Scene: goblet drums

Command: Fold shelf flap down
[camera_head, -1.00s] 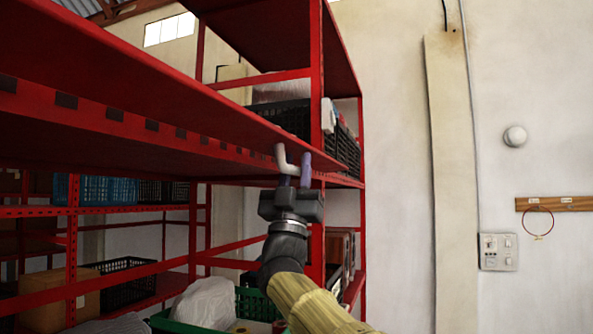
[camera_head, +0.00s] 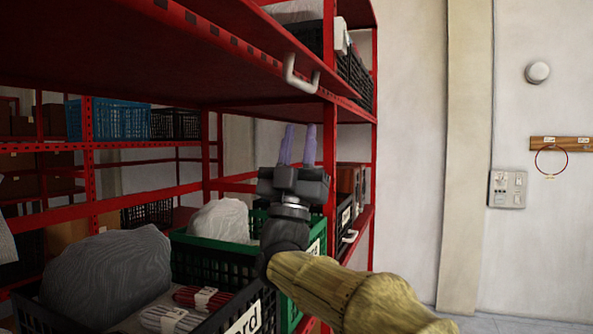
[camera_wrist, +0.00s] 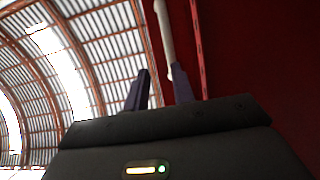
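The shelf flap (camera_head: 235,50) is a long red panel at the upper left of the head view. It looks about level, and I see its underside. A white bent handle (camera_head: 300,80) sits near its right end; in the wrist view this handle (camera_wrist: 164,30) runs down behind the right finger. My gripper (camera_head: 298,145) is below the handle in the head view, its two purple fingers pointing up with a gap between them. In the wrist view my gripper (camera_wrist: 160,88) is open and nothing shows between the fingers.
Below the flap are a green crate (camera_head: 205,255) and a black crate (camera_head: 258,305) with bulky grey bags. A red upright post (camera_head: 329,130) stands right of my gripper.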

